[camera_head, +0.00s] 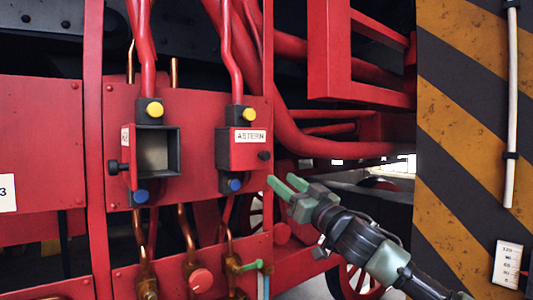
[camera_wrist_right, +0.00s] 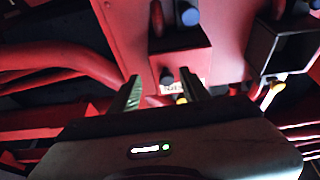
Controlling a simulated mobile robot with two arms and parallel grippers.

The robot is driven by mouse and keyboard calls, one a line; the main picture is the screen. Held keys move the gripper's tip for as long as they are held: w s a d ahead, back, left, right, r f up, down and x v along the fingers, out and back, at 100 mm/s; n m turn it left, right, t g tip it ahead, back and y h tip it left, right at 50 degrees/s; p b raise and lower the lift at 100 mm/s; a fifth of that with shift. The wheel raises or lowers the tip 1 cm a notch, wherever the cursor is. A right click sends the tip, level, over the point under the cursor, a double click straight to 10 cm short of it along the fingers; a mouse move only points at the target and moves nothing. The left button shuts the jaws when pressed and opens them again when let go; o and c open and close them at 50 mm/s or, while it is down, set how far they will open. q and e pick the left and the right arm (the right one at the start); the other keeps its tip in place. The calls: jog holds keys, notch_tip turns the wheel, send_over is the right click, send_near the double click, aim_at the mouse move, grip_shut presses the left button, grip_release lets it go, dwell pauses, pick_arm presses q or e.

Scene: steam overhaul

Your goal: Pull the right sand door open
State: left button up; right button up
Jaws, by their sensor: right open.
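The right sand door (camera_head: 248,154) is a red box front labelled ASTERN, with a black knob (camera_head: 264,155) at its right edge. It looks closed. A yellow cap sits above it and a blue cap below. My right gripper (camera_head: 284,183) is open and empty, below and to the right of the knob, apart from it. In the right wrist view the scene appears upside down. There the knob (camera_wrist_right: 167,75) shows between the open fingers, beyond their tips, with the door (camera_wrist_right: 180,48) behind. My left gripper is not in view.
The left sand box (camera_head: 155,152) stands open, its door swung out to the left. Red pipes (camera_head: 330,147) run right of the ASTERN box. Copper pipes and valves (camera_head: 201,280) sit below. A striped yellow-black panel (camera_head: 460,130) stands at the right.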

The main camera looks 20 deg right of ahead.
aim_at(267, 157)
jog(key=shift+y, duration=0.3)
jog(key=w+r+p, duration=0.1)
jog(key=w+a+r+p, duration=0.1)
jog(key=r, duration=0.1)
jog(key=w+a+r+p, duration=0.1)
jog(key=r, duration=0.1)
jog(key=shift+w+r+p, duration=0.1)
jog(key=shift+r+p, duration=0.1)
jog(key=shift+p, duration=0.15)
jog(key=shift+w+a+p, duration=0.15)
jog(key=shift+w+a, duration=0.05)
jog(key=shift+w, duration=0.3)
jog(key=shift+w+a+p, duration=0.15)
jog(key=shift+w, duration=0.35)
jog(key=shift+w+f, duration=0.1)
jog(key=shift+w, duration=0.1)
jog(key=shift+s, duration=0.1)
jog(key=shift+s+d, duration=0.1)
grip_shut()
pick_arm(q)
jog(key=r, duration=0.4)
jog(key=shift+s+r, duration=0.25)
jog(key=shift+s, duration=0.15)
